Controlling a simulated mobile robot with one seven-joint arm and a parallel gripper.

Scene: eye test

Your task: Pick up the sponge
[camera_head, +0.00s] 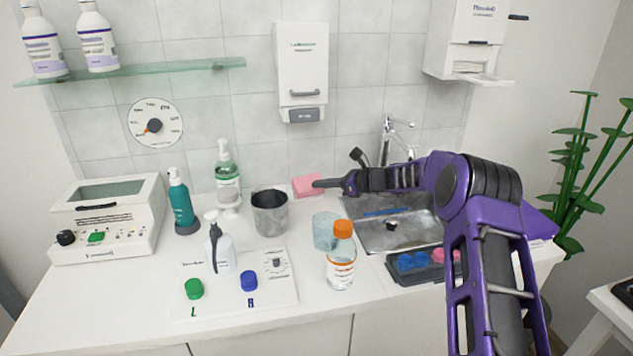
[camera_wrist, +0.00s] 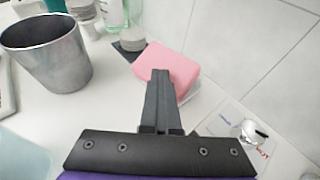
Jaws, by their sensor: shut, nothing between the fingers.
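The pink sponge (camera_head: 305,186) lies at the back of the counter by the tiled wall, right of the metal cup. In the wrist view the sponge (camera_wrist: 178,66) rests on something white, perhaps a small dish, of which only an edge shows. My gripper (camera_head: 316,184) reaches in from the right, its fingers shut and empty. Its tips are at the right end of the sponge in the head view. In the wrist view my gripper's tips (camera_wrist: 160,74) overlap the sponge's near edge; I cannot tell whether they touch it.
The metal cup (camera_head: 270,214) stands close left of the sponge, with a green-labelled pump bottle (camera_head: 228,180) behind. A clear glass (camera_head: 325,231) and an orange-capped bottle (camera_head: 341,262) stand in front. The sink (camera_head: 425,240) and faucet (camera_head: 385,140) are to the right.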

